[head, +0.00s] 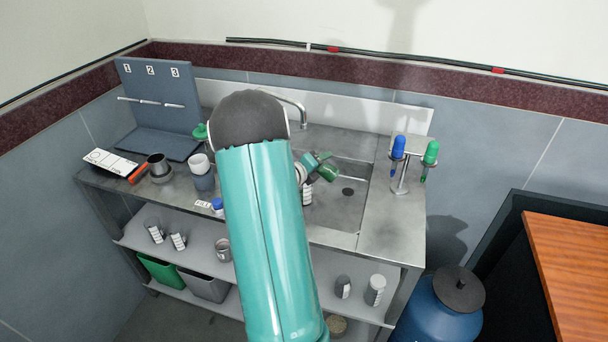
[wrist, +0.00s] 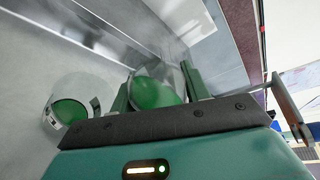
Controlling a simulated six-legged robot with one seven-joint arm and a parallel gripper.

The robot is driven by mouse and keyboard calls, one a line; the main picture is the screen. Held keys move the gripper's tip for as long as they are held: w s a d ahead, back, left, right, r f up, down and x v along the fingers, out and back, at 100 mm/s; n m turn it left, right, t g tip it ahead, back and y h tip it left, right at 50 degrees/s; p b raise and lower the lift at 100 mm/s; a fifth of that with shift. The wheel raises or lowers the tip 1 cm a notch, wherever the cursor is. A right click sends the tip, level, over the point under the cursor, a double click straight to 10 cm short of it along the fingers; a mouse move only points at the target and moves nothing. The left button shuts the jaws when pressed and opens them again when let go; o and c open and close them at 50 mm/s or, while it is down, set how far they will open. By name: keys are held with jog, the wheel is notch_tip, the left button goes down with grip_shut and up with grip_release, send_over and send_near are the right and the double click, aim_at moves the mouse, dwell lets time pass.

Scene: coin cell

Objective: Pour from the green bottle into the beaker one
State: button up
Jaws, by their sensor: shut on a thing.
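My gripper (head: 314,162) is above the left side of the sink, shut on the green bottle (head: 328,172). The bottle is tilted well over, toward the lower right in the head view. In the wrist view the green bottle (wrist: 152,93) lies between the two fingers of my gripper (wrist: 157,82). A clear beaker with a marked label (head: 307,196) stands below the gripper, partly hidden by my arm. In the wrist view, a clear beaker (wrist: 62,92) with green inside is left of the fingers. I cannot read its number or see a stream.
The steel sink (head: 350,205) is right of the beaker. A stand with blue and green droppers (head: 400,175) is on the right counter. A numbered rack (head: 160,95), cups (head: 203,175) and a blue-capped bottle (head: 217,205) are on the left. A blue drum (head: 440,312) stands on the floor.

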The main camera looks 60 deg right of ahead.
jog(key=shift+w, duration=0.1)
dwell(0.4)
jog(key=shift+s+f, duration=0.1)
jog(key=shift+s, duration=0.1)
jog(key=shift+w+n, duration=0.2)
jog(key=shift+n, duration=0.1)
jog(key=shift+s, duration=0.2)
jog(key=shift+w, duration=0.15)
jog(key=shift+r, duration=0.2)
jog(key=shift+b, duration=0.3)
jog(key=shift+s+r+n, duration=0.1)
jog(key=shift+s+n, duration=0.1)
jog(key=shift+n, duration=0.1)
jog(key=shift+w+g, duration=0.2)
jog(key=shift+g, duration=0.2)
